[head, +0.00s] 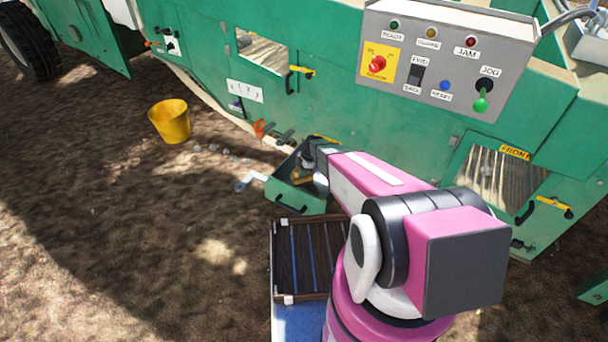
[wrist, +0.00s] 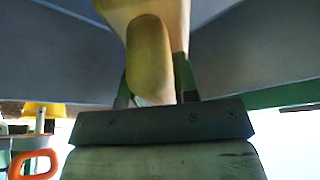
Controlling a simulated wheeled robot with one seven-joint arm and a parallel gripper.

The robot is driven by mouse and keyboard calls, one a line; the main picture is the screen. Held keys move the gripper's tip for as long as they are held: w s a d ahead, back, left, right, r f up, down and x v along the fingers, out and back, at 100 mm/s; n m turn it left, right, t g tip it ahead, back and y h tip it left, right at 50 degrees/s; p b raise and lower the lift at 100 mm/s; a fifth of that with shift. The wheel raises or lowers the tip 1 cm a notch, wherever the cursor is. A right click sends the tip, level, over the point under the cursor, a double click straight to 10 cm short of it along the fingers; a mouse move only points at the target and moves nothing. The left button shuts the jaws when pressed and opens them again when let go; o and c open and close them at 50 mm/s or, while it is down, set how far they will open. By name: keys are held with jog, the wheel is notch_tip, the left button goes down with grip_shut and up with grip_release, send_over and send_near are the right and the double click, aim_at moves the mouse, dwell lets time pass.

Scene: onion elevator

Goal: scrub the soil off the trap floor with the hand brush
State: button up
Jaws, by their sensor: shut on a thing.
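My gripper (head: 307,163) reaches down into the open green trap (head: 284,197) at the foot of the machine. In the wrist view my gripper (wrist: 155,88) is shut on a tan wooden handle (wrist: 148,50), which I take as the hand brush. A small tan piece of the brush (head: 302,178) shows beside my gripper in the head view. The bristles are hidden, so I cannot tell whether they touch the trap floor. Grey surfaces lie on both sides of the handle in the wrist view. Soil on the trap floor cannot be made out.
The green machine (head: 330,110) stands close behind the trap, with a grey control box (head: 440,60) above. A yellow bucket (head: 170,121) stands on the ground to the left. An orange handle (head: 262,128) sticks out near the trap. Open ground lies at left.

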jog(key=w+a, duration=0.2)
jog(key=a, duration=0.1)
jog(key=shift+w+a+r, duration=0.1)
jog(key=shift+w+r, duration=0.05)
dwell(0.4)
jog(key=shift+r, duration=0.15)
jog(key=shift+r, duration=2.85)
jog(key=shift+r, duration=1.5)
